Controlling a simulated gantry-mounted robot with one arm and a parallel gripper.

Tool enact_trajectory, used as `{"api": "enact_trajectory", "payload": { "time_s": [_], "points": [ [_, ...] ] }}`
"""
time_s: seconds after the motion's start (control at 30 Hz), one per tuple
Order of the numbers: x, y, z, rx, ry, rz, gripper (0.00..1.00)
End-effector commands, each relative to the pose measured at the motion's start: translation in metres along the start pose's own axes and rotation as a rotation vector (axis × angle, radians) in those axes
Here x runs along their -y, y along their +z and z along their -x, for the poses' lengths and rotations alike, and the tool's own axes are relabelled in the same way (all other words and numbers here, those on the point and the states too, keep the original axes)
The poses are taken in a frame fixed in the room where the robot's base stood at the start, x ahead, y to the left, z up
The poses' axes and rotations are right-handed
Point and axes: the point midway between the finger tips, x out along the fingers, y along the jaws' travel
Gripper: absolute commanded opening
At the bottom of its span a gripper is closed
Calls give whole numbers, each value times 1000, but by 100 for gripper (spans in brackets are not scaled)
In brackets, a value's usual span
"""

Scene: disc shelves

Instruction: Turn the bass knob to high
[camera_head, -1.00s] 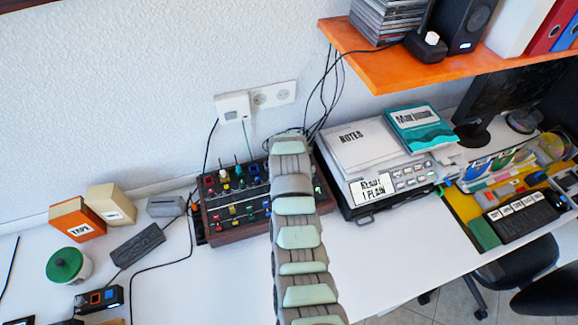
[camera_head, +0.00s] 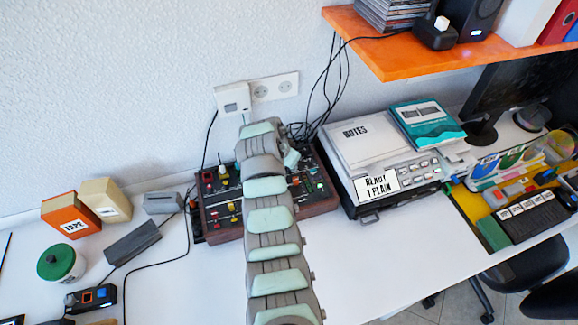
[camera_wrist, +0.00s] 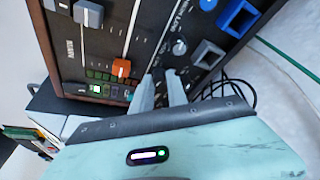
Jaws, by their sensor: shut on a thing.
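The mixer (camera_head: 319,208), a dark panel with a wooden frame and coloured knobs, sits on the desk against the wall. My arm crosses in front of its middle in the head view. In the wrist view, my gripper (camera_wrist: 162,80) reaches the mixer panel (camera_wrist: 98,52) with its two grey fingers close together, shut on a small knob. That knob is mostly hidden between the fingers, and I cannot read its label. A grey round knob (camera_wrist: 179,47) stands just beyond the fingertips. An orange slider cap (camera_wrist: 121,68) is to their left.
A blue square knob (camera_wrist: 238,17) and a grey square one (camera_wrist: 207,53) stand right of the fingers. A printer-like box (camera_head: 378,187) with papers is right of the mixer. An orange shelf (camera_head: 400,66) overhangs at upper right.

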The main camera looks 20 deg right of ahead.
Motion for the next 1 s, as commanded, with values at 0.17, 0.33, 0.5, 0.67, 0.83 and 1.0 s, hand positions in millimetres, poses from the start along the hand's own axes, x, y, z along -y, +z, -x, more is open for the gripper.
{"api": "enact_trajectory", "payload": {
  "time_s": [0.17, 0.33, 0.5, 0.67, 0.83, 1.0],
  "points": [
    [0, 0, 0, 0, 4, -9, 0],
    [0, 0, 0, 1, 4, -8, 0],
    [0, 0, 0, 1, 4, -7, 24],
    [0, 0, 0, 1, 3, -7, 38],
    [0, 0, 0, 1, 3, -7, 40],
    [0, 0, 2, 0, 2, -6, 40]
  ]
}}
